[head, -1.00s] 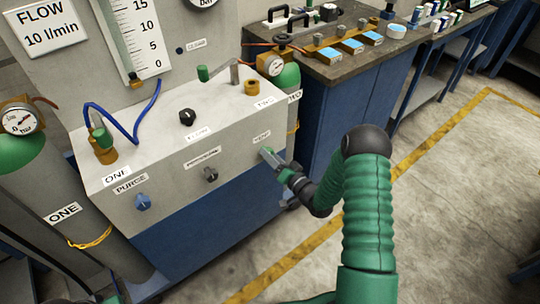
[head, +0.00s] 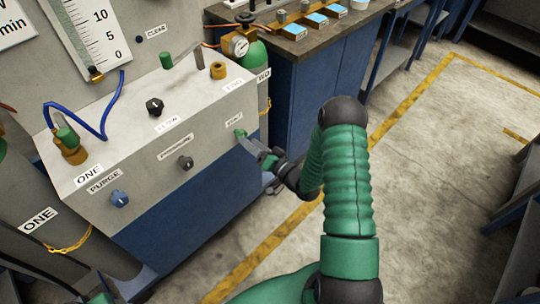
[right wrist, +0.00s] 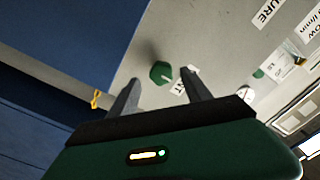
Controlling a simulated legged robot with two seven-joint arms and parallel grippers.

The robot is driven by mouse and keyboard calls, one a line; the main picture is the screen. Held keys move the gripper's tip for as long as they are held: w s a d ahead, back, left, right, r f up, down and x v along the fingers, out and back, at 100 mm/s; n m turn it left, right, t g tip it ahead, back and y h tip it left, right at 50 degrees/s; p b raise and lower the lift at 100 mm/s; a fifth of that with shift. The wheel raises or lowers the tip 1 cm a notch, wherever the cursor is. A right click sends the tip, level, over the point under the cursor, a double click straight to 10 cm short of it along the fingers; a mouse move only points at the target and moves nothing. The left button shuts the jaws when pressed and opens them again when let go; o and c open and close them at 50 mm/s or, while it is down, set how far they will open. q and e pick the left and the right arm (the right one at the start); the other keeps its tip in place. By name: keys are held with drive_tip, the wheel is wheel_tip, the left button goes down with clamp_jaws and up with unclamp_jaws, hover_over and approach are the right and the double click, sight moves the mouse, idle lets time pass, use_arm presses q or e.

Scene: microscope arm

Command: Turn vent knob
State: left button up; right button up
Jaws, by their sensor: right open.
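The vent knob (head: 240,132) is a small green knob on the right part of the grey panel's front, just below a small label. It also shows in the right wrist view (right wrist: 160,73), ahead of my fingers. My right gripper (head: 252,147) is at the knob's lower right in the head view. In the right wrist view my right gripper (right wrist: 160,90) is open, with the knob between the lines of its two fingers and slightly beyond the tips. Contact with the knob cannot be made out. My left gripper is not seen.
The blue purge knob (head: 119,198) and a dark knob (head: 186,162) sit left on the same front. Another black knob (head: 154,105) is on the top face. A workbench (head: 330,45) stands behind right. Open floor (head: 440,200) lies to the right.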

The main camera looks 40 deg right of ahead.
drive_tip(key=s+d+p, duration=0.1)
drive_tip(key=s, duration=1.2)
drive_tip(key=shift+s+d, duration=0.15)
drive_tip(key=shift+s, duration=0.1)
drive_tip(key=shift+f, duration=0.1)
drive_tip(key=w+a+n+g+h, duration=0.2)
drive_tip(key=w+a+n+g, duration=0.2)
drive_tip(key=w+n+g, duration=0.3)
drive_tip(key=s+a+r+n+g, duration=0.1)
drive_tip(key=s+a+r+g, duration=0.25)
drive_tip(key=s+a, duration=0.4)
drive_tip(key=s+a+r+g, duration=0.3)
drive_tip(key=s+a+g, duration=0.2)
drive_tip(key=s+a, duration=0.25)
wheel_tip(320, 180, up, 16)
drive_tip(key=w+p, duration=0.1)
drive_tip(key=p, duration=1.6)
drive_tip(key=shift+w+d, duration=0.15)
drive_tip(key=shift+d, duration=0.2)
